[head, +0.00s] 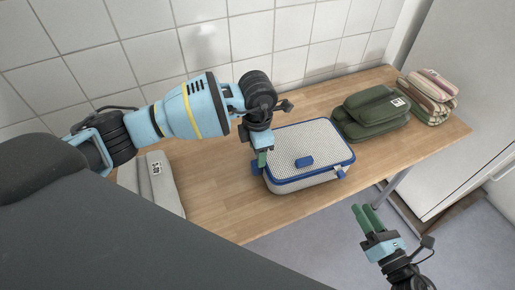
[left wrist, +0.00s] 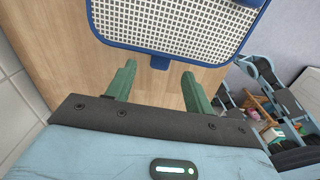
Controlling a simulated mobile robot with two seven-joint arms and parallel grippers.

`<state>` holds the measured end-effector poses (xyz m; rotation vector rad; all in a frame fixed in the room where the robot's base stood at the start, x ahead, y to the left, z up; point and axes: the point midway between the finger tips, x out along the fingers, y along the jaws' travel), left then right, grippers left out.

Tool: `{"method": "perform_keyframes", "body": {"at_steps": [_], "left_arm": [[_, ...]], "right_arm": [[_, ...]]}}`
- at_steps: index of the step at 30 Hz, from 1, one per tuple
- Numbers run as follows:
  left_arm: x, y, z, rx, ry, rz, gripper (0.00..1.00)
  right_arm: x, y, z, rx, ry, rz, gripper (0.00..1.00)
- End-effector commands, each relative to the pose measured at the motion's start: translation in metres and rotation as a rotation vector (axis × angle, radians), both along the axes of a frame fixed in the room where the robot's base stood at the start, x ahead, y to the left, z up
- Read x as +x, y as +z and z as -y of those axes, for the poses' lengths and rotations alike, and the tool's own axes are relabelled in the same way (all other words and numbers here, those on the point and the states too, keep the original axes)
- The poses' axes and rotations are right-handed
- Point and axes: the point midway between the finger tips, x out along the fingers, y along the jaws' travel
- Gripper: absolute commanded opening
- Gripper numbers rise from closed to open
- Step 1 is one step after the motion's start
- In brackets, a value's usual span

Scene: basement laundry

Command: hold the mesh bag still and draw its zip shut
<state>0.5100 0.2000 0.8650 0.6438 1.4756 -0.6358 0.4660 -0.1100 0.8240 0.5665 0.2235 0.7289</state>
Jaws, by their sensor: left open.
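The mesh bag (head: 318,140) lies flat on the wooden table, with a white mesh top, grey sides and blue edging. A blue piece (head: 304,162) sits on its near top edge, and a blue tab sticks out at each end. My left gripper (head: 261,158) points down at the bag's left end. In the left wrist view my left gripper (left wrist: 158,80) is open and empty, with a blue tab (left wrist: 160,62) of the bag just beyond and between its fingertips. My right gripper (head: 366,212) is off the table's front edge, away from the bag; its finger gap is unclear.
A folded grey cloth (head: 160,182) lies to the left on the table (head: 222,205). Folded green cloths (head: 372,115) and a striped stack (head: 430,95) lie to the right. A tiled wall stands behind, and a white cabinet (head: 455,110) stands at the right.

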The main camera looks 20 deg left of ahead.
Motion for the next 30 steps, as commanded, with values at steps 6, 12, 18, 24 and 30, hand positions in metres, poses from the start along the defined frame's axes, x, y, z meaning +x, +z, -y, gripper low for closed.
{"method": "perform_keyframes", "body": {"at_steps": [6,12,18,24,30], "left_arm": [[-0.001,-0.018,0.001,-0.002,0.001,-0.005,0.53],[-0.001,-0.047,0.001,-0.004,0.0,-0.004,0.53],[-0.001,-0.069,0.001,-0.005,0.0,-0.002,0.53],[0.0,-0.078,0.001,-0.004,-0.001,0.0,0.53],[0.0,-0.078,0.001,-0.004,-0.001,0.0,0.53]], "right_arm": [[0.0,0.0,0.0,0.0,0.0,0.0,0.36],[0.0,0.0,0.0,0.0,0.0,0.0,0.36],[0.0,0.0,0.0,0.0,0.0,0.0,0.36],[0.0,0.0,0.0,0.0,0.0,0.0,0.36],[0.0,0.0,0.0,0.0,0.0,0.0,0.36]]}}
